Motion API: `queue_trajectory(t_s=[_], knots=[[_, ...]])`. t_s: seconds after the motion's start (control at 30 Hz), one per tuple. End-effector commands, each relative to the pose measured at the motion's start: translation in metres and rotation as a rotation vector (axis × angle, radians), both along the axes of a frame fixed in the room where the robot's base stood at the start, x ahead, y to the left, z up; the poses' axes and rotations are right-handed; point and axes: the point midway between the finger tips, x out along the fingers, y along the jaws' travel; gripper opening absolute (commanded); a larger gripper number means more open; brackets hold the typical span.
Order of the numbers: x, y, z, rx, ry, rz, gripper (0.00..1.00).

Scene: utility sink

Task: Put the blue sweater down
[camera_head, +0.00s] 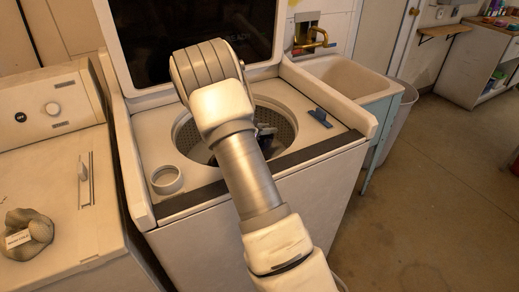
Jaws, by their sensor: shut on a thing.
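My arm reaches up over the open top-loading washer (263,215) and bends at the top. The arm blocks the middle of the washer's drum (284,122), and I cannot make out my gripper's fingers behind it. A small dark, bluish shape (266,132) shows in the drum just right of my arm. It may be part of the blue sweater, but it is too small and covered to tell. No other part of a sweater shows.
The raised lid (160,40) stands behind. A utility sink (345,78) is at right. A grey lump with a label (28,233) lies on the left machine. Floor at right is clear.

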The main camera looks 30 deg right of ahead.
Motion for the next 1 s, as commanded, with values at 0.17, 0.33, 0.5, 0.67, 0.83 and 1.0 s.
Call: queue_trajectory(t_s=[0.17, 0.33, 0.5, 0.67, 0.83, 1.0], knots=[[0.000, 0.000, -0.016, -0.001, -0.001, 0.000, 0.00], [0.000, 0.000, -0.038, -0.001, 0.002, 0.000, 0.00], [0.000, 0.000, -0.052, -0.002, -0.001, 0.000, 0.00], [0.000, 0.000, -0.051, -0.001, -0.002, -0.001, 0.00], [0.000, 0.000, -0.055, -0.001, -0.002, -0.001, 0.00], [0.000, 0.000, -0.061, -0.001, -0.002, -0.001, 0.00]])
